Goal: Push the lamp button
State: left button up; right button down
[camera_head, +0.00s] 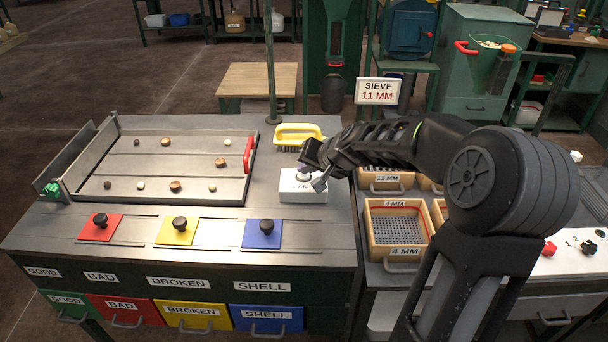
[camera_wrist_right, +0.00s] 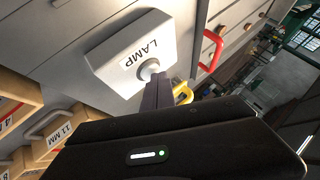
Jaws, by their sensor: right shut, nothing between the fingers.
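The lamp box (camera_head: 302,192) is a small white block with a "LAMP" label, on the right part of the grey bench top. Its round, pale button (camera_head: 304,174) sits on top. My right gripper (camera_head: 318,182) is shut and empty, with its fingertips right at the button. In the right wrist view the lamp box (camera_wrist_right: 130,52) shows with its label, and the dark fingers (camera_wrist_right: 155,88) reach to the button (camera_wrist_right: 149,68). They look touching or nearly so; I cannot tell whether the button is pressed down. My left gripper is not in view.
A yellow-handled brush (camera_head: 298,133) lies just behind the lamp box. A sorting tray (camera_head: 165,143) with several nuts and a red handle is to the left. Red, yellow and blue knobbed slides (camera_head: 178,231) are in front. Wooden sieve boxes (camera_head: 398,228) stand to the right.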

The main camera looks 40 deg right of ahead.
aim_at(306, 177)
dwell(0.4)
pick_arm(q)
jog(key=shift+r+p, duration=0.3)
jog(key=shift+p, duration=0.05)
pick_arm(e)
jog(key=shift+r, duration=0.3)
